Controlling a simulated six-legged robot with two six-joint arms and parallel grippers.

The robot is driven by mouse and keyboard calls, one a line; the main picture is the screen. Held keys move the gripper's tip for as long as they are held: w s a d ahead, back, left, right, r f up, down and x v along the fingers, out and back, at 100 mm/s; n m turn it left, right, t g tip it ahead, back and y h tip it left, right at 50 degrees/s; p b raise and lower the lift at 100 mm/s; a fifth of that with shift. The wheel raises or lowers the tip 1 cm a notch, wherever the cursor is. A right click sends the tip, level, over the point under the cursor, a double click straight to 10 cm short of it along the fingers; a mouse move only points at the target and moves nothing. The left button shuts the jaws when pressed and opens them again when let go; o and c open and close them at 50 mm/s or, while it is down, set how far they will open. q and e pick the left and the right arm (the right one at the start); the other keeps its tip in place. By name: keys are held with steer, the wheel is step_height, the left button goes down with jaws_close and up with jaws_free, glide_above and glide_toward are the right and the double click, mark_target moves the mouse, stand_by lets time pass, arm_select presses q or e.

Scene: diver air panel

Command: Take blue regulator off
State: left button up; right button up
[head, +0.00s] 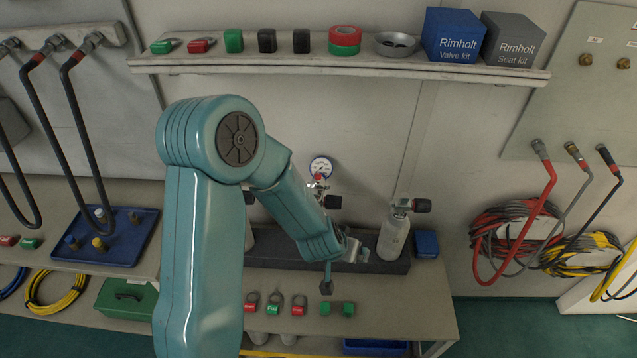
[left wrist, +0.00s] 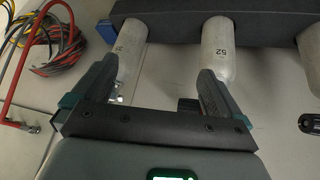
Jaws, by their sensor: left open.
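A regulator with a round white gauge (head: 321,167) and a red part below it stands behind my left arm in the head view; its lower body is hidden. I cannot make out a blue regulator. A grey cylinder (head: 393,238) with a black-knobbed valve (head: 402,206) stands to its right in the dark rack (head: 390,264). My left gripper (head: 343,268) is in front of the rack, partly hidden by its own arm. In the left wrist view the gripper (left wrist: 158,72) is open, with no object visibly held. Cylinder 52 (left wrist: 220,50) shows beyond one finger. My right gripper is not in view.
A shelf (head: 340,64) with locks, tape and kit boxes hangs above. A blue tray (head: 130,252) is at left. Hose coils (head: 515,230) hang at right, near a small blue box (head: 427,243).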

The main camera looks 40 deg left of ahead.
arm_select(q)
steer(key=w+a+r+n+t+y, duration=0.1)
steer(key=w+a+r+n+y, duration=0.1)
steer(key=a+r, duration=0.55)
steer(key=y, duration=0.2)
glide_toward(317, 184)
steer(key=shift+n, duration=0.3)
steer(key=b+x, duration=0.2)
steer(key=x, duration=0.2)
steer(key=shift+w+a, duration=0.1)
steer(key=shift+w, duration=0.2)
steer(key=shift+w+f, duration=0.1)
steer(key=shift+f, duration=0.05)
steer(key=shift+w+a+f, duration=0.1)
steer(key=shift+a+f, duration=0.05)
steer(key=x, duration=0.4)
steer(key=shift+f+b, duration=0.3)
steer(key=shift+b, duration=0.1)
steer(key=shift+w+a+f, duration=0.2)
steer(key=shift+a+f, duration=0.1)
steer(key=shift+f, duration=0.05)
steer(key=shift+w+f, duration=0.1)
steer(key=shift+w, duration=0.05)
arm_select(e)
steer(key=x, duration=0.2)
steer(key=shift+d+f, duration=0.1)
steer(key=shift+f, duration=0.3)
arm_select(q)
steer(key=shift+c, duration=0.3)
